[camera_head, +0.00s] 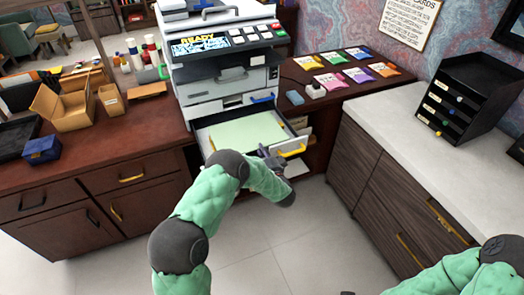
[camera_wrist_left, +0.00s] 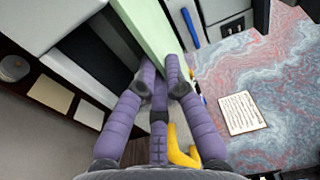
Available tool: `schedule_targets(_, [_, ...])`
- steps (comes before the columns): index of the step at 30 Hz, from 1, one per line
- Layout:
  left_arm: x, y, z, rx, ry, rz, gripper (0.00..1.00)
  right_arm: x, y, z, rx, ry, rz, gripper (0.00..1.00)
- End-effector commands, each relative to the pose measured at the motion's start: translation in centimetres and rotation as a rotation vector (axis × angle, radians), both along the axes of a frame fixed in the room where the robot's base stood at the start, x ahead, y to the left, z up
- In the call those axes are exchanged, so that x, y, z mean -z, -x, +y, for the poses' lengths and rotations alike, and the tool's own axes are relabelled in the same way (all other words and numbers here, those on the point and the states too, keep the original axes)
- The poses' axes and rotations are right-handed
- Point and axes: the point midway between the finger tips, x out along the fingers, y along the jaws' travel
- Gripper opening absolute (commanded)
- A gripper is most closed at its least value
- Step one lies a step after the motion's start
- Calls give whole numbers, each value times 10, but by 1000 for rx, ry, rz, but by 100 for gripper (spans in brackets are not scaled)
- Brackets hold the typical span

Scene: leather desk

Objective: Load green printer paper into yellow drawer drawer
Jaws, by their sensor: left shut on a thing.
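The printer (camera_head: 228,75) stands on the desk. Its lower drawer is pulled out, and a yellow handle (camera_head: 292,151) shows at its front; the handle also shows in the left wrist view (camera_wrist_left: 181,150). The pale green printer paper (camera_head: 245,134) lies flat over the open drawer (camera_head: 208,141). My left gripper (camera_head: 270,158) is at the paper's near right edge, close to the handle. In the left wrist view, its purple fingers (camera_wrist_left: 160,84) are shut on the green paper (camera_wrist_left: 146,22). My right arm shows at the lower right, but its gripper is out of view.
A blue handle (camera_head: 263,98) marks a closed drawer above. Coloured packets (camera_head: 333,80) and a small white box (camera_head: 315,90) lie right of the printer. Cardboard boxes (camera_head: 70,107) stand on the left desk. The white counter (camera_head: 405,110) holds a black organizer (camera_head: 468,92). The floor in front is clear.

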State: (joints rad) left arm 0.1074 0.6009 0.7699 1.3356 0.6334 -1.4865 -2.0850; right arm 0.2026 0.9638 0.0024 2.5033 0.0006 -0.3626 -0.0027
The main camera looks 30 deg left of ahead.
Motion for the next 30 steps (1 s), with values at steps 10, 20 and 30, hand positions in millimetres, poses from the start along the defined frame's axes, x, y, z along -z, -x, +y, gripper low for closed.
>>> schedule_targets(10, [2, 0, 0, -1, -1, -3, 0, 2, 0, 0, 0, 0, 0, 54])
schedule_targets(20, [9, 0, 0, -1, -1, -3, 0, 7, 0, 0, 0, 0, 0, 54])
schedule_targets(30, [16, 0, 0, -1, -1, -3, 0, 11, 0, 0, 0, 0, 0, 54])
